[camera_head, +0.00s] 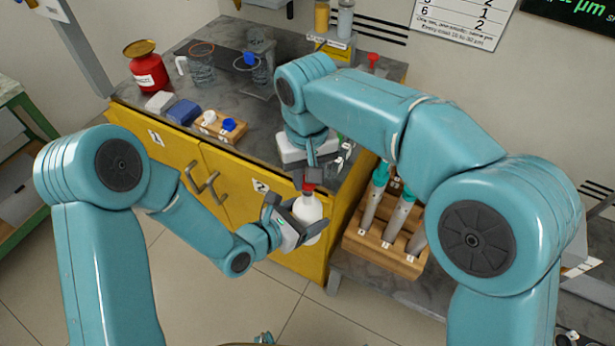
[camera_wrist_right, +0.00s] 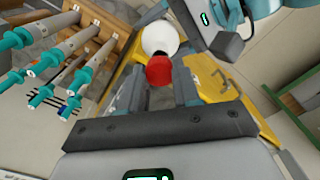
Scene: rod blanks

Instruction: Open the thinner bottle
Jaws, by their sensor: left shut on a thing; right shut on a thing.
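A white bottle (camera_head: 309,211) with a red cap (camera_head: 308,187) is held upright in front of the yellow cabinet. My left gripper (camera_head: 291,224) is shut on the bottle's body from the left side. My right gripper (camera_head: 309,180) comes down from above and is shut on the red cap. In the right wrist view, the red cap (camera_wrist_right: 158,70) sits between the two fingers, with the white bottle (camera_wrist_right: 160,36) just beyond it. Part of the bottle is hidden by the left gripper.
A grey-topped yellow cabinet (camera_head: 246,206) stands behind the grippers. A red container (camera_head: 147,72), glass beakers (camera_head: 201,68) and a small wooden block with white and blue caps (camera_head: 218,128) are on it. A wooden rack (camera_head: 383,244) with several pipette-like tools stands at right.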

